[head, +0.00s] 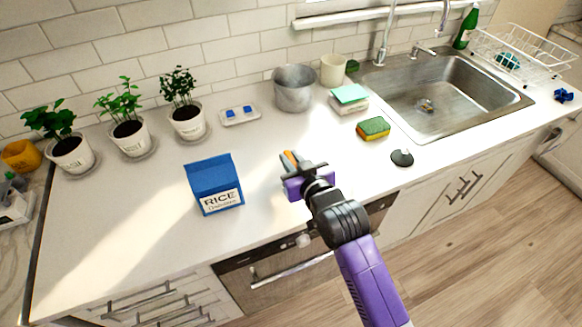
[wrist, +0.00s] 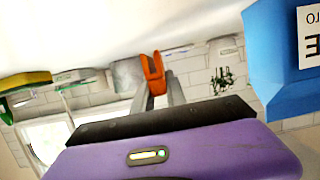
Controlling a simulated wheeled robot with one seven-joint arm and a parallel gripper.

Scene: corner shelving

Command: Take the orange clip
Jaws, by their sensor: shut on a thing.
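The orange clip (wrist: 153,74) is between the fingertips of my gripper (wrist: 158,90) in the wrist view. In the head view the orange clip (head: 290,157) shows as a small orange patch at the end of my gripper (head: 291,162), over the white counter. My gripper is shut on the clip. Part of the clip is hidden by the fingers. I cannot tell whether the clip touches the counter.
A blue rice box (head: 214,184) stands to the left of my gripper. A yellow-green sponge (head: 373,128) and a dark round stopper (head: 402,158) lie to the right. A metal pot (head: 294,88) stands behind. The counter (head: 150,215) is clear at front left.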

